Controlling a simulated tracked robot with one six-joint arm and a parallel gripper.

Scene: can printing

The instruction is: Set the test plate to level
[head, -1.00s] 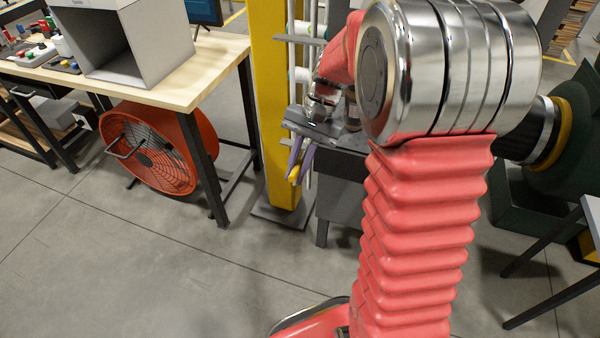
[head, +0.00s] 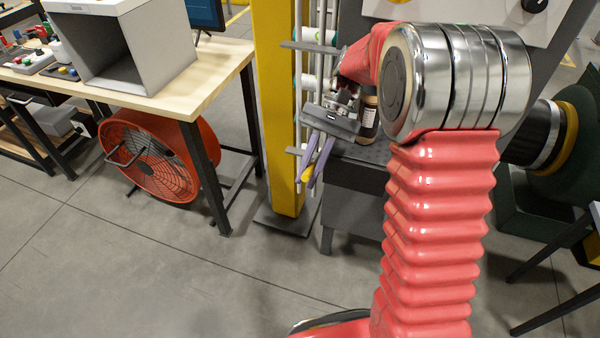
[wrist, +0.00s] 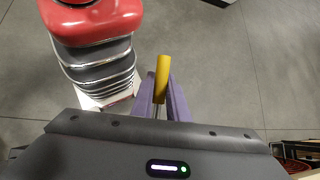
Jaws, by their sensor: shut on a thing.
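My gripper (head: 306,180) has purple fingers that point down, beside the yellow post and in front of a dark grey bench. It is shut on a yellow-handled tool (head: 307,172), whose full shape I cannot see. In the wrist view, the yellow handle (wrist: 162,78) sticks out between the two purple fingers, above bare floor. I cannot make out a test plate in either view; my arm hides part of the bench and the machine behind it.
A yellow post (head: 275,110) and pale rods with shelves stand left of my gripper. A brown bottle (head: 369,118) stands on the dark bench (head: 350,195). A wooden workbench (head: 190,90) with an orange fan (head: 150,155) beneath is at left. The front-left floor is clear.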

